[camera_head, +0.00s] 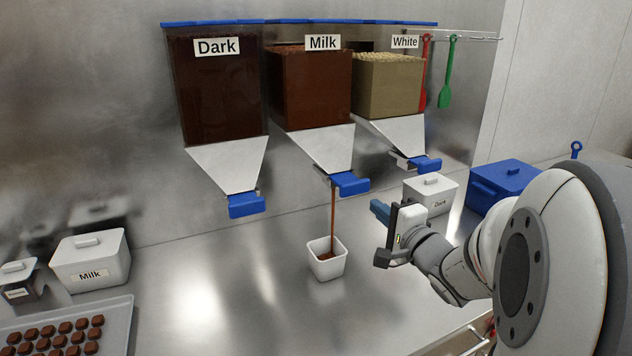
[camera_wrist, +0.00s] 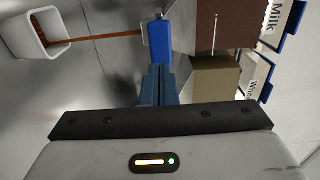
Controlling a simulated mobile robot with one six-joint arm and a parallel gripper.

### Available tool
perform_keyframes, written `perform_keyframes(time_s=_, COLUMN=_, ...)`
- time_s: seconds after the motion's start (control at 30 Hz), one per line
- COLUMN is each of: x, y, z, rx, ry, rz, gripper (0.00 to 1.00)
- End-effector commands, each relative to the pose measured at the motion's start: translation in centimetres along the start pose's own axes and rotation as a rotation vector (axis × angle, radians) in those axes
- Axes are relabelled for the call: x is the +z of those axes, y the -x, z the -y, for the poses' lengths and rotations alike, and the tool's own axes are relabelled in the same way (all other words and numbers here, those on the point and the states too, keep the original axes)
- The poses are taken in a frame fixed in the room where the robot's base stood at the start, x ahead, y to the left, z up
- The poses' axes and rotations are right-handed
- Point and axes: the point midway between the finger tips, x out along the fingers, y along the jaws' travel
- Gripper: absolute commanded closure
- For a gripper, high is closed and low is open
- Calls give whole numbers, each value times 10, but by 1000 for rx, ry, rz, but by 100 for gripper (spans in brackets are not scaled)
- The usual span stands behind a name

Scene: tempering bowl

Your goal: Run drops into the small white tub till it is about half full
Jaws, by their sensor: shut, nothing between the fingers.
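The small white tub (camera_head: 327,267) stands open on the steel counter under the Milk dispenser (camera_head: 311,95). A thin brown stream (camera_head: 333,215) falls from the Milk spout into it, and a low layer of brown shows on its bottom. The Milk dispenser's blue lever (camera_head: 349,184) is at its spout. My gripper (camera_head: 381,211) is shut and empty, to the right of the stream and below the lever. In the wrist view, the tub (camera_wrist: 44,32), the stream (camera_wrist: 110,35) and the blue lever (camera_wrist: 159,42) show, with my blue fingers (camera_wrist: 158,83) close to the lever; contact is unclear.
Dark (camera_head: 221,100) and White (camera_head: 389,90) dispensers flank the Milk one. A lidded Dark tub (camera_head: 431,193) and a blue box (camera_head: 503,183) stand behind my gripper. A lidded Milk tub (camera_head: 91,262) and a chocolate tray (camera_head: 117,325) are at left. The counter around the small tub is clear.

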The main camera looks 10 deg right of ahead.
Motion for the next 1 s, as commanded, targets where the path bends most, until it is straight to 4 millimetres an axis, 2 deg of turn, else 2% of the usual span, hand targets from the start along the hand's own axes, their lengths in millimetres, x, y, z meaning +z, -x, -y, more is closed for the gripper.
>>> perform_keyframes(time_s=0.1, x=1, y=-25, z=-1, rx=1, ry=-1, rz=5, gripper=100)
perform_keyframes(time_s=0.3, x=0, y=-52, z=0, rx=-1, ry=0, rz=2, gripper=100)
perform_keyframes(time_s=0.5, x=0, y=-61, z=0, rx=-1, ry=0, rz=0, gripper=100)
perform_keyframes(time_s=0.83, x=0, y=-62, z=0, rx=-1, ry=0, rz=0, gripper=100)
perform_keyframes(time_s=1.0, x=0, y=-80, z=1, rx=-1, ry=0, rz=2, gripper=100)
